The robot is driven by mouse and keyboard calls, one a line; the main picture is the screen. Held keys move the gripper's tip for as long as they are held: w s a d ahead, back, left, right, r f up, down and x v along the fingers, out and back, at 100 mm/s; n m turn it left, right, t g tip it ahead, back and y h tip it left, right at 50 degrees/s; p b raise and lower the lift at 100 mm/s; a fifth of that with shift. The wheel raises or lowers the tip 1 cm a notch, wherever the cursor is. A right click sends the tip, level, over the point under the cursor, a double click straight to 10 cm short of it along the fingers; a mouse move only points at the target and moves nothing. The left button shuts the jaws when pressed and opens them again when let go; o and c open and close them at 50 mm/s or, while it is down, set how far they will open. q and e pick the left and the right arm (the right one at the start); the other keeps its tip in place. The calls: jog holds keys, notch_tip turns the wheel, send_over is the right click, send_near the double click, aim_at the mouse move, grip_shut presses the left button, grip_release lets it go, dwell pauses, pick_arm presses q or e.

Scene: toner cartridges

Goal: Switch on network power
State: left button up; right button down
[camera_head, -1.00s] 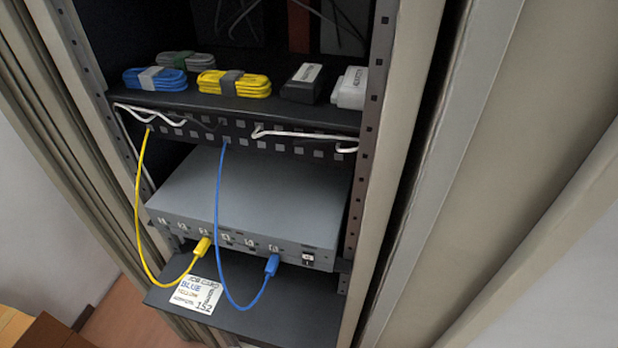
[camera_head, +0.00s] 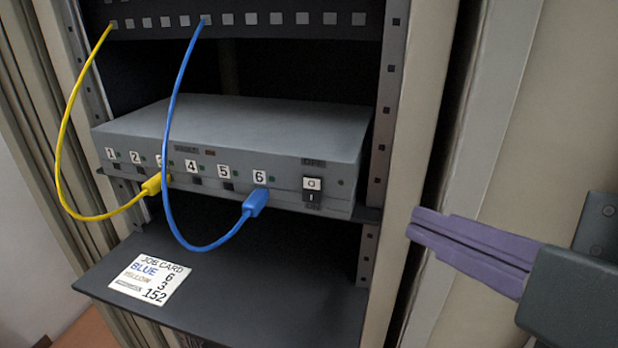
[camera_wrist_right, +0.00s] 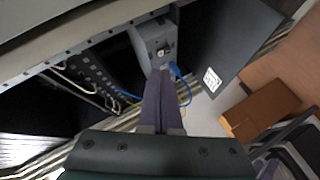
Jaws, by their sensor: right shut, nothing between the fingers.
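The grey network switch (camera_head: 240,130) sits in the rack with numbered ports 1 to 6 on its front. Its black-and-white power rocker (camera_head: 313,191), marked O and I, is at the right end of the front. The rocker also shows in the right wrist view (camera_wrist_right: 163,51), just beyond the fingertips. The blue cable's plug (camera_head: 256,202) is in port 6 and the yellow plug (camera_head: 153,184) is at port 3. My right gripper (camera_head: 412,228), with purple fingers, is shut and empty, to the right of the rocker and apart from it. My left gripper is not in view.
A job card (camera_head: 151,277) lies on the black shelf (camera_head: 262,308) below the switch; it reads blue 6, yellow 3, 152. The perforated rack post (camera_head: 386,120) stands between the switch and my gripper in the head view. The cables loop out in front of the switch.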

pick_arm(q)
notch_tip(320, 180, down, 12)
jog(key=b, duration=1)
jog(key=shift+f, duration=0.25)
pick_arm(e)
jog(key=a+f+n+t+y, duration=0.1)
jog(key=a+f+n+y, duration=0.2)
jog(key=a+f+n, duration=0.1)
notch_tip(320, 180, down, 3)
jog(key=shift+w+r+n+t, duration=0.15)
jog(key=shift+w+n+t, duration=0.2)
jog(key=shift+n, duration=0.55)
jog(key=shift+s, duration=0.1)
